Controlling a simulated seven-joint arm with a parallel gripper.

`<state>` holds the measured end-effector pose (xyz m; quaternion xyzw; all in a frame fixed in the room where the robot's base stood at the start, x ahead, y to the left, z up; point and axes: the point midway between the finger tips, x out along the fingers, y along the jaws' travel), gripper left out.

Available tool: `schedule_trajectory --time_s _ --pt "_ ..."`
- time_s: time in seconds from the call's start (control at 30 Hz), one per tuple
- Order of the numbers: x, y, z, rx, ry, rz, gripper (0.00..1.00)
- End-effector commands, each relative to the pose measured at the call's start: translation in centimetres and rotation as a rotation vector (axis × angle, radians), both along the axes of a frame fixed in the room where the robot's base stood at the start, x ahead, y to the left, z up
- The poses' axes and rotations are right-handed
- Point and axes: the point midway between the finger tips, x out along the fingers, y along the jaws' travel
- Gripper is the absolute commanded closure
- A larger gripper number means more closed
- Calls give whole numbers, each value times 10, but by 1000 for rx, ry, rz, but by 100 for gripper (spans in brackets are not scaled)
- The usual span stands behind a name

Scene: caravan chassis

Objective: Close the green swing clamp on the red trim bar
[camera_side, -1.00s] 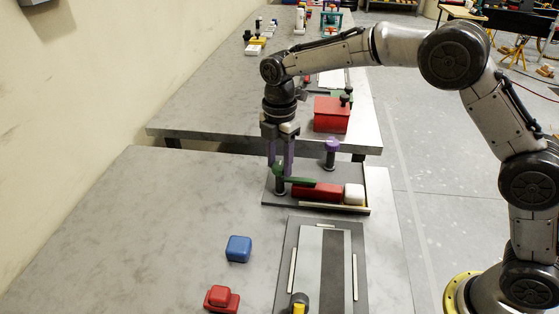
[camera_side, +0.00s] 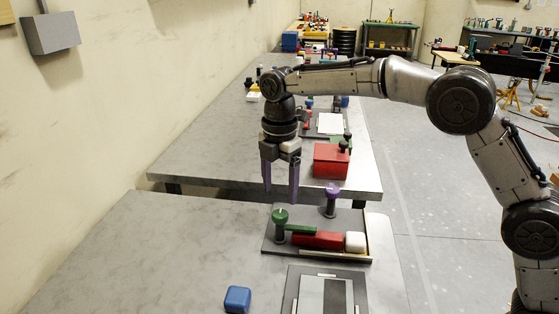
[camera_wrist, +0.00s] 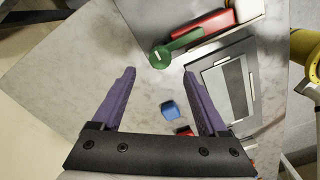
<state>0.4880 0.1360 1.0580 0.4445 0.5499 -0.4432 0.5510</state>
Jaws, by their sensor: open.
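The green swing clamp (camera_side: 280,217) stands at the left of a dark fixture plate (camera_side: 352,213). Its arm points right and reaches the left part of the red trim bar (camera_side: 320,240), appearing to lie along or over it; contact is hard to tell. My gripper (camera_side: 281,195) is open and empty, fingers pointing down, above the clamp and apart from it. In the wrist view, the green clamp (camera_wrist: 162,57) shows just beyond and between my spread purple fingertips (camera_wrist: 159,74), with the red bar (camera_wrist: 205,24) farther up.
A white block (camera_side: 355,241) sits at the bar's right end. A purple-topped post (camera_side: 332,197) stands at the plate's back. A blue block (camera_side: 237,299) lies on the table in front, near a grey panel. A red box (camera_side: 331,160) is on the bench behind. The table's left is clear.

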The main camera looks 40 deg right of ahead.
Motion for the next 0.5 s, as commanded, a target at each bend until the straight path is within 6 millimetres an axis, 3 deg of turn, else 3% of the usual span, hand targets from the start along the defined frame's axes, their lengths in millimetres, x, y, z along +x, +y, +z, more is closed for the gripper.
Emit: schedule_trajectory --time_s 0.2,0.5 --pt "1 0 44 1 -4 1 24" --pt "0 0 72 0 -1 1 24"
